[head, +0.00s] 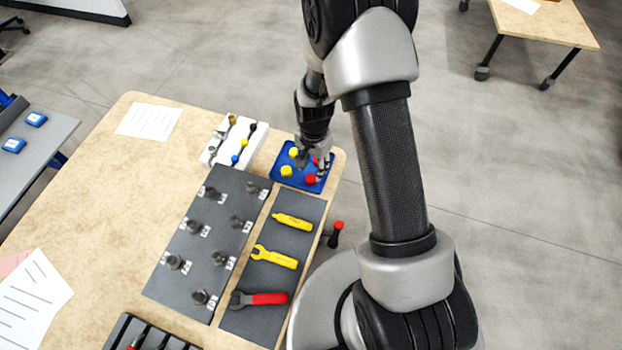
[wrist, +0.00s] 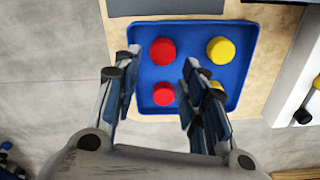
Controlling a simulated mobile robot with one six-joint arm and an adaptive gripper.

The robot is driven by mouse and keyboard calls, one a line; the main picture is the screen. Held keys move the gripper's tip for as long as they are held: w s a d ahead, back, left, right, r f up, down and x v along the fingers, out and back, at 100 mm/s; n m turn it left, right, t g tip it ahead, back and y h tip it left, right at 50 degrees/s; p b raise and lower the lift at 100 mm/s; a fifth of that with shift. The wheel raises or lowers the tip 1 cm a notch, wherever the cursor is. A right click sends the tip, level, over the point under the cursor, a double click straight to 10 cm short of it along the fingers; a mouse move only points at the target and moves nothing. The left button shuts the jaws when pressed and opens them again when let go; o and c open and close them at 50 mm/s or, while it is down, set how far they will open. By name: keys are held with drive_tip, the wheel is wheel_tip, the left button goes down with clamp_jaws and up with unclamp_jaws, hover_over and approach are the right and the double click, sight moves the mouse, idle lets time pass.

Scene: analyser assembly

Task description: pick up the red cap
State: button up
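Two red caps lie in a blue tray. One red cap (wrist: 162,51) is on the tray side nearer the dark mat and also shows in the head view (head: 311,179). The other red cap (wrist: 163,94) looks smaller and is partly hidden by my gripper in the head view (head: 316,161). My gripper (wrist: 160,63) is open over the tray, its fingers to either side of the red caps in the wrist view. Nothing is held between them. In the head view my gripper (head: 312,164) points down at the tray. Finger height above the caps is unclear.
The blue tray (wrist: 245,80) also holds two yellow caps (wrist: 221,50), one partly behind my right finger. A white rack (head: 215,152) stands left of the tray. Dark mats with posts (head: 200,240) and tools (head: 275,257) lie on the near side. The table edge is close by.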

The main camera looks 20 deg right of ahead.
sight(311, 178)
drive_tip(key=f, duration=0.1)
drive_tip(key=f+b, duration=0.1)
drive_tip(key=f, duration=0.3)
drive_tip(key=shift+s+a+b, duration=0.15)
drive_tip(key=shift+a+b, duration=0.25)
drive_tip(key=shift+c, duration=0.6)
drive_tip(key=c, duration=0.4)
